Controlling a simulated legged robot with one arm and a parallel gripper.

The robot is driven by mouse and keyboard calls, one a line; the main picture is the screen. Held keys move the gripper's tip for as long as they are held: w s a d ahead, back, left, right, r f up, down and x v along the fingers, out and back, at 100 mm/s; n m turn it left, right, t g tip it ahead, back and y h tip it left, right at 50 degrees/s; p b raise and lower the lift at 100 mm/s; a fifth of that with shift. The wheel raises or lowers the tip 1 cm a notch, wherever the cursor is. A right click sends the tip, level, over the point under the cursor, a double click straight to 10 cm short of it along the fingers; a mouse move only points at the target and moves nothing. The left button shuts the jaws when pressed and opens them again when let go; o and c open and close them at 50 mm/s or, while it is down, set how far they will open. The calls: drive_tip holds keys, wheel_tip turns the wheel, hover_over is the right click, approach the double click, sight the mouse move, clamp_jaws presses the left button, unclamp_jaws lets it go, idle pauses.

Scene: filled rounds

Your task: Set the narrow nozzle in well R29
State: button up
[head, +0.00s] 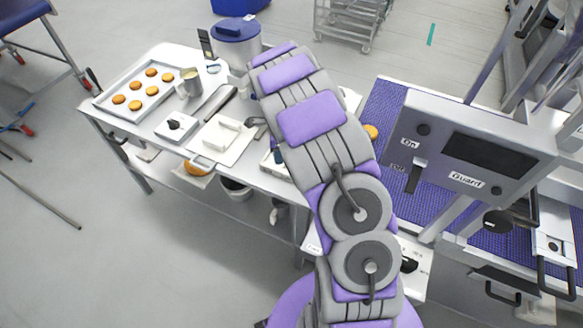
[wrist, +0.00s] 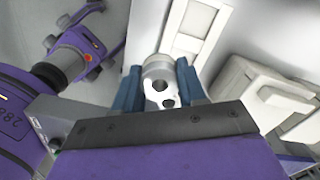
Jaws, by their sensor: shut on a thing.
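In the wrist view, my gripper (wrist: 159,82) has its two blue fingers closed on a small silvery metal piece (wrist: 157,70) with dark round holes, which looks like the nozzle. Whether it is the narrow one I cannot tell. The piece is held off the surface behind it, as far as the view shows. A white block with a recessed panel (wrist: 195,25) lies just beyond the fingers. No label R29 is readable, and I cannot pick out that well. In the head view my arm hides the gripper and the piece.
The white table (head: 155,125) carries a tray of round buns (head: 118,103), a metal jug (head: 190,82), a white scale (head: 176,126) and a white board (head: 240,143). A purple conveyor belt (head: 380,110) and a grey control box (head: 465,150) stand to the right. Open floor lies left.

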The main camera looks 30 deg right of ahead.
drive_tip(key=d+r+m, duration=0.2)
drive_tip(key=d+m, duration=0.3)
drive_tip(key=m, duration=0.3)
drive_tip(key=f, duration=0.2)
drive_tip(key=f+b, duration=0.1)
drive_tip(key=f, duration=0.1)
drive_tip(key=w+f, duration=0.1)
drive_tip(key=f, duration=0.1)
drive_tip(key=shift+d+f+b, duration=0.15)
drive_tip(key=shift+f+b, duration=0.25)
wheel_tip(320, 180, down, 4)
drive_tip(key=shift+s+r+b, duration=0.1)
drive_tip(key=shift+r+b, duration=0.1)
drive_tip(key=shift+b, duration=0.1)
drive_tip(key=o, duration=1.1)
